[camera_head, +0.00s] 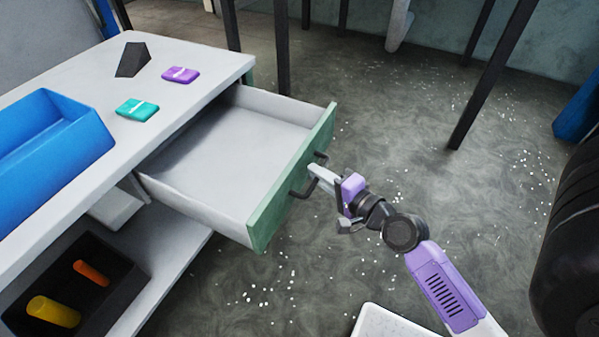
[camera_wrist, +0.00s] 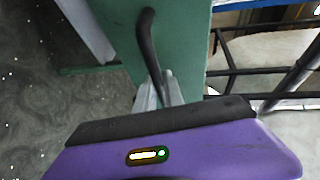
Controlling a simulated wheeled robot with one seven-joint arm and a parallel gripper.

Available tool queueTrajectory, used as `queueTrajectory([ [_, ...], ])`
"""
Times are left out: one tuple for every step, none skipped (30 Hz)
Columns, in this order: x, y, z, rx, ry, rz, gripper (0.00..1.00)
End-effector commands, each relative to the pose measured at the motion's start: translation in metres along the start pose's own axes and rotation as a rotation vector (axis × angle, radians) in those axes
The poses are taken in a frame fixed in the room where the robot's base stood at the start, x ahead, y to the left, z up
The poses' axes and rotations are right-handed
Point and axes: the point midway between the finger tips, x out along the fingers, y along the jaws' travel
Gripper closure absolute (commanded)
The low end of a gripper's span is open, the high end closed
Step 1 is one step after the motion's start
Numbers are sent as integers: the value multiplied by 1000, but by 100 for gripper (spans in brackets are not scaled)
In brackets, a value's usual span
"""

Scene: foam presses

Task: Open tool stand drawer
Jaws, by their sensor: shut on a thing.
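The tool stand drawer (camera_head: 222,158) is pulled well out of the white-topped stand and its inside looks empty. Its green front (camera_head: 268,216) faces right and also shows in the wrist view (camera_wrist: 180,52). A dark bar handle (camera_head: 301,190) stands out from the front; it shows in the wrist view (camera_wrist: 147,42) too. My gripper (camera_head: 318,180) is at the handle in front of the drawer. In the wrist view its pale fingers (camera_wrist: 158,92) are shut on the lower part of the handle.
The stand's white top (camera_head: 187,105) holds a blue bin (camera_head: 85,142), a purple packet (camera_head: 180,75), a teal packet (camera_head: 137,109) and a dark wedge (camera_head: 133,60). A black tray (camera_head: 115,285) sits on the lower shelf. Speckled floor (camera_head: 400,140) lies open right of the drawer.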

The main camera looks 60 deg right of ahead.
Motion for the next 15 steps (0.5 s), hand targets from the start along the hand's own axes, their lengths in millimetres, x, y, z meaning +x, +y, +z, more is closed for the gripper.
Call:
queueTrajectory([
  [-4, 4, 0, -1, -4, 4, 100],
  [-6, 4, -1, 0, -4, 4, 100],
  [-8, 4, -2, 0, -4, 3, 100],
  [-9, 4, -2, 1, -4, 3, 100],
  [-10, 4, -2, 1, -4, 3, 100],
  [-10, 4, -3, 0, -4, 3, 100],
  [-11, 4, -3, 0, -4, 3, 100],
  [-11, 4, -3, 0, -4, 3, 100],
  [-11, 4, -3, 0, -3, 3, 100],
  [-11, 4, -3, 0, -3, 3, 100],
  [-11, 4, -3, 0, -3, 3, 100],
  [-11, 4, -3, 0, -3, 3, 100],
  [-11, 4, -3, 0, -3, 3, 100],
  [-11, 4, -4, 0, -3, 3, 100],
  [-11, 4, -4, 0, -3, 3, 100],
])
